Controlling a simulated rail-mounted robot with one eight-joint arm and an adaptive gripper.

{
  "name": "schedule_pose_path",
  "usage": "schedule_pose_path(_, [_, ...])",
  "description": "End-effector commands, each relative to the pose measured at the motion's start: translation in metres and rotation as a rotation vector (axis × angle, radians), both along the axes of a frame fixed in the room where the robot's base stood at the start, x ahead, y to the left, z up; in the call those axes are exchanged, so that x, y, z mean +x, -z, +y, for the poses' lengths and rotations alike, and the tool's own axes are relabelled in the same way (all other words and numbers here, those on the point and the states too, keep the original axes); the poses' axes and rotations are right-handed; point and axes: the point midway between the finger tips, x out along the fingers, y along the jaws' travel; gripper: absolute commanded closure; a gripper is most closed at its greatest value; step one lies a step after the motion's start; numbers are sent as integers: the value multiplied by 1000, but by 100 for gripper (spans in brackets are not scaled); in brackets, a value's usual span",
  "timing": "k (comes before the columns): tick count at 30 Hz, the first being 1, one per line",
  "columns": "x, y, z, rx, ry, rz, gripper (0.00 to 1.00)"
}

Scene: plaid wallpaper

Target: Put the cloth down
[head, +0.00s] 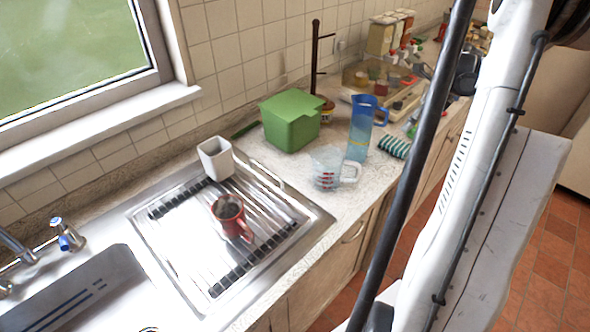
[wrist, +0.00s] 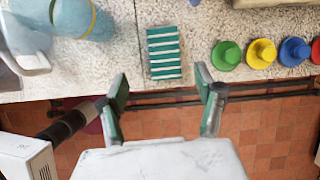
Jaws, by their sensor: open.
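The cloth, striped green and white, lies flat on the speckled worktop (head: 300,210) near its front edge. In the head view the cloth (head: 396,147) is just right of the blue jug. In the wrist view the cloth (wrist: 163,53) is at the top centre, beyond the fingertips and apart from them. My gripper (wrist: 162,82) is open, with nothing between its fingers. In the head view I cannot make out its fingers.
A blue jug (head: 361,128) and a clear measuring jug (head: 327,168) stand left of the cloth. Coloured round objects (wrist: 262,53) are at its right in the wrist view. A green box (head: 291,121), a red mug (head: 231,217) and the sink (head: 85,290) are farther left.

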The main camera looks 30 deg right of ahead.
Motion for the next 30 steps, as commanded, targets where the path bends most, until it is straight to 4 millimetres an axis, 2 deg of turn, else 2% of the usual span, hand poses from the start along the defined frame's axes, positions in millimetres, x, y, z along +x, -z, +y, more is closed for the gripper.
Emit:
schedule_pose_path(5, [31, -35, 70, -117, -245, -7, 34])
schedule_pose_path(6, [37, -44, 90, -151, -317, -11, 34])
schedule_pose_path(10, [52, -69, 152, -266, -552, -21, 34])
schedule_pose_path(14, [57, -90, 215, -381, -785, -33, 34])
schedule_pose_path(18, [54, -107, 279, -507, -1036, -47, 34])
schedule_pose_path(23, [40, -119, 348, -653, -1325, -66, 34])
schedule_pose_path(30, [4, -125, 438, -884, -1750, -100, 34])
